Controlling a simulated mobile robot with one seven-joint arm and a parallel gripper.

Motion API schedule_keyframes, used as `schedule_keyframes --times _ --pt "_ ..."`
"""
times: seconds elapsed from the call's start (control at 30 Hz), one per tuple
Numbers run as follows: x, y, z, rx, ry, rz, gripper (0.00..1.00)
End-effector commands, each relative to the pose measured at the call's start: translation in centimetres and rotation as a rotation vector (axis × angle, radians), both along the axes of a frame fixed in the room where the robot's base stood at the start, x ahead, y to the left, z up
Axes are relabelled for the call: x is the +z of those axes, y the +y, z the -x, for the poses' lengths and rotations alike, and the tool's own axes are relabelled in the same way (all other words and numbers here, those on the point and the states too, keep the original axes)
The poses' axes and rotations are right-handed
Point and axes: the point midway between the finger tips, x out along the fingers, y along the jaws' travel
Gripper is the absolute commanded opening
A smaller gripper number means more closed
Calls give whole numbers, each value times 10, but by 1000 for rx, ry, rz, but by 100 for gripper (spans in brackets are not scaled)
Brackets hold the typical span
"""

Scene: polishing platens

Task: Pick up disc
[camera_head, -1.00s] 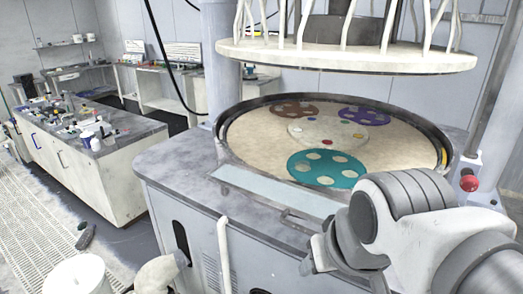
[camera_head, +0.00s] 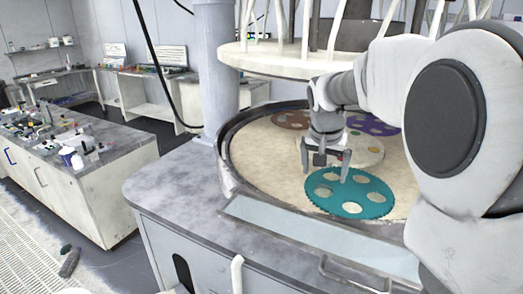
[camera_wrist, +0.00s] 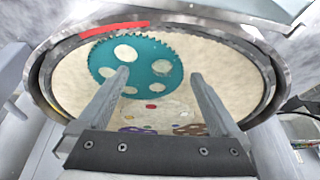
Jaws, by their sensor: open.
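A teal toothed disc (camera_head: 348,193) with several round holes lies flat on the beige round platen (camera_head: 265,160), near its front edge. It also shows in the wrist view (camera_wrist: 143,76), beyond and between my fingers. My gripper (camera_head: 327,170) is open and empty, pointing down over the teal disc's far-left side. Its two fingers stand apart in the wrist view (camera_wrist: 160,76); I cannot tell the exact height above the disc. A brown disc (camera_head: 287,117) and a purple disc (camera_head: 372,123) lie farther back, partly hidden by my arm.
A pale central plate (camera_head: 369,153) with small coloured spots lies beyond the teal disc. A dark raised rim (camera_head: 224,160) surrounds the platen. A thick upper plate (camera_head: 280,62) with white tubes hangs above. A side bench (camera_head: 85,170) with small items stands left.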

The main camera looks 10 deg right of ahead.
Motion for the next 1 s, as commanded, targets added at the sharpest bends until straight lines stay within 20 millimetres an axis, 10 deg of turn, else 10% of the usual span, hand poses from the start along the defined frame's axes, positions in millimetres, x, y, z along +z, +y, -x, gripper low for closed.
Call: schedule_keyframes --times 0.33,1.0 --pt "-61 -31 -88 -177 16 16 100" --pt "-127 -50 -123 -212 19 18 100"
